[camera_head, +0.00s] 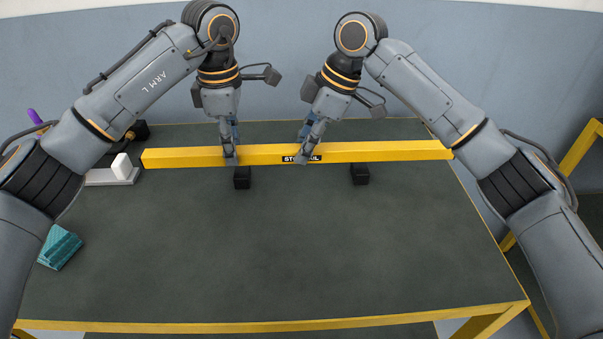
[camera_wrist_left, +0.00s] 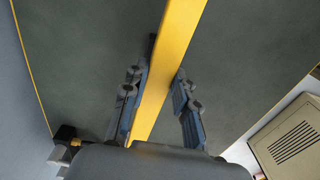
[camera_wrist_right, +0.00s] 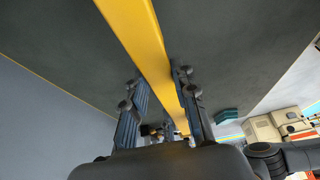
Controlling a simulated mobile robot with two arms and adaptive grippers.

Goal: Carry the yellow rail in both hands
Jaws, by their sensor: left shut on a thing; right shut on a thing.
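The long yellow rail (camera_head: 395,152) lies level across the back of the dark worktable, with a black printed label near its middle. My left gripper (camera_head: 231,158) is shut on the rail left of its middle. My right gripper (camera_head: 303,157) is shut on it near the label. The left wrist view shows the rail (camera_wrist_left: 172,62) running between the left fingers (camera_wrist_left: 160,80). The right wrist view shows it (camera_wrist_right: 140,35) between the right fingers (camera_wrist_right: 158,85). Two black blocks (camera_head: 242,178) (camera_head: 360,174) show just below the rail; I cannot tell whether it touches them.
The table (camera_head: 300,250) is clear in front of the rail. A white block-like object (camera_head: 115,172) sits by the rail's left end. A folded teal cloth (camera_head: 60,247) lies at the left edge. A yellow frame (camera_head: 580,150) stands at the right.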

